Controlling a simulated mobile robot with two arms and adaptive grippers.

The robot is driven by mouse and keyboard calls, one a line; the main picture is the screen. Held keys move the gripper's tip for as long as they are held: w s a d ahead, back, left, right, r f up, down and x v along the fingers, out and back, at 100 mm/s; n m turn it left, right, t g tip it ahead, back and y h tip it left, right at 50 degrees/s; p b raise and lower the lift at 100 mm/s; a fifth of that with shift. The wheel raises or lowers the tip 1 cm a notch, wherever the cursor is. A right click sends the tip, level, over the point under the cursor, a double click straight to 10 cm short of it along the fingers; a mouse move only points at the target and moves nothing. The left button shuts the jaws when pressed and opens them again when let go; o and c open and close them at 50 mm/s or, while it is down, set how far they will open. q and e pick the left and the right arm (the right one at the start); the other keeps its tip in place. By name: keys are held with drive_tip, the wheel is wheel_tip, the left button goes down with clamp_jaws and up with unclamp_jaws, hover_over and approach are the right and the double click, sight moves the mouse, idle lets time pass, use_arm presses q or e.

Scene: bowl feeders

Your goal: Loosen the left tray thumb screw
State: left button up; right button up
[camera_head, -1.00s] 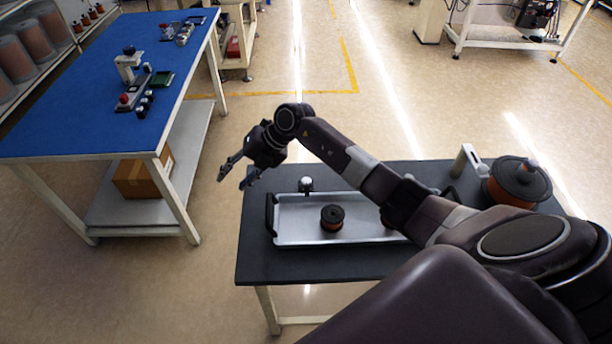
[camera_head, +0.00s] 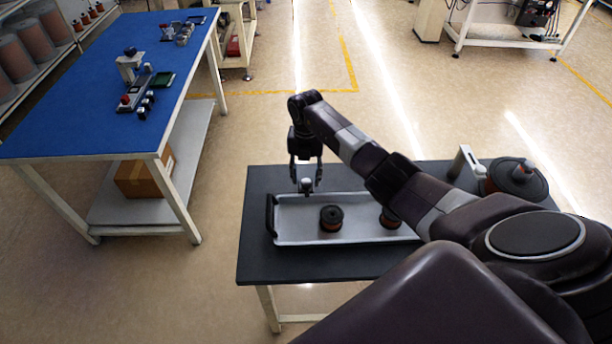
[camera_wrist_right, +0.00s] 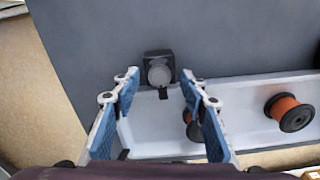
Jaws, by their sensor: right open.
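The left tray thumb screw (camera_head: 306,187) is a small grey knob at the back left edge of the silver tray (camera_head: 290,231). In the right wrist view the thumb screw (camera_wrist_right: 159,73) is a round grey head on a dark square block, with a dark tab reaching over the tray's edge. My right gripper (camera_head: 305,177) points down over the screw. In the right wrist view its open fingers (camera_wrist_right: 160,92) stand either side of the view, with the screw centred just beyond their tips. I cannot tell whether they touch it. My left gripper is out of view.
The tray lies on a dark table (camera_head: 275,264) and holds copper spools (camera_head: 331,219), another near its middle (camera_wrist_right: 287,112). A larger spool (camera_head: 517,180) and a grey post (camera_head: 467,160) stand at the right. A blue workbench (camera_head: 75,122) is at the left.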

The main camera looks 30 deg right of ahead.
drive_tip(key=shift+f, duration=0.3)
clamp_jaws()
